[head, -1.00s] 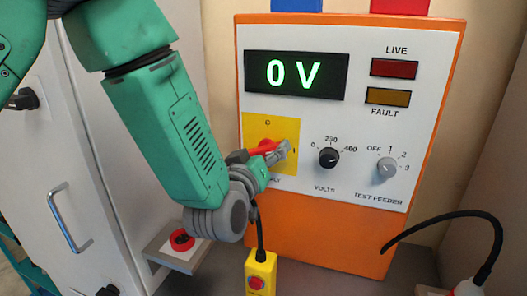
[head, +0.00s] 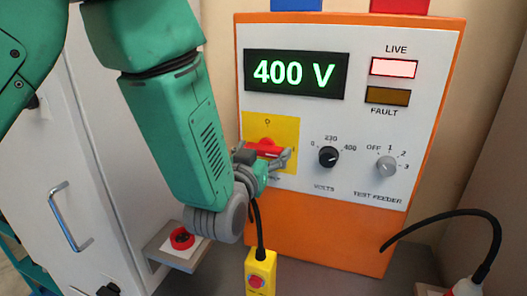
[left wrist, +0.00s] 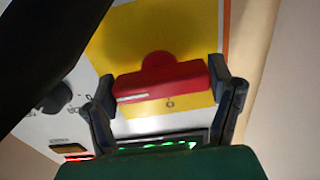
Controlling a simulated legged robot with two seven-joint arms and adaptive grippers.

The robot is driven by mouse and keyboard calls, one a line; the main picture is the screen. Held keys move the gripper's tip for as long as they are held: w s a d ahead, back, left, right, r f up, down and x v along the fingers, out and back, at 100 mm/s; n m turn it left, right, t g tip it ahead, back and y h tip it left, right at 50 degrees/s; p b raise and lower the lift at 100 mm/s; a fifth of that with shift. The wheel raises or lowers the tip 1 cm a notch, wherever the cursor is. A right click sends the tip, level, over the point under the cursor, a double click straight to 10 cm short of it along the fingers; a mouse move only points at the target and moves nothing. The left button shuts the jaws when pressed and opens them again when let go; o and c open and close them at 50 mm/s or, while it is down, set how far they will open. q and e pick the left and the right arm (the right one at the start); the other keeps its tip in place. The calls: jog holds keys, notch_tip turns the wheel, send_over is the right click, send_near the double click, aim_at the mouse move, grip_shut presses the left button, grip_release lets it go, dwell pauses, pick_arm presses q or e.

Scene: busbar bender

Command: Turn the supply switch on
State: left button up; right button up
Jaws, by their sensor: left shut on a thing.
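The supply switch is a red handle (head: 262,149) on a yellow plate (head: 290,130) at the left of the orange-edged panel. My left gripper (head: 279,159) is at the handle's right end in the head view. In the left wrist view the red handle (left wrist: 160,82) lies crosswise between the two dark fingers of my left gripper (left wrist: 162,76), which is shut on it. The switch markings are partly hidden by the gripper. The display (head: 295,75) reads 400 V in green. The LIVE lamp (head: 394,67) is lit. My right gripper is not in view.
The VOLTS knob (head: 328,157) and TEST FEEDER knob (head: 387,167) sit right of the switch. The FAULT lamp (head: 388,96) is dark. A yellow pendant (head: 261,272) and a red button (head: 181,239) are below. A black cable (head: 450,215) curves at right.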

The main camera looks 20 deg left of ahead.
pick_arm(q)
jog(key=shift+s+f, duration=0.1)
jog(key=shift+f, duration=0.15)
jog(key=o, duration=1)
jog(key=shift+c, duration=0.2)
jog(key=shift+o, duration=0.6)
jog(key=shift+w+d, duration=0.1)
jog(key=shift+w, duration=0.1)
jog(key=shift+s+r, duration=0.1)
jog(key=s, duration=0.7)
jog(key=shift+s, duration=0.1)
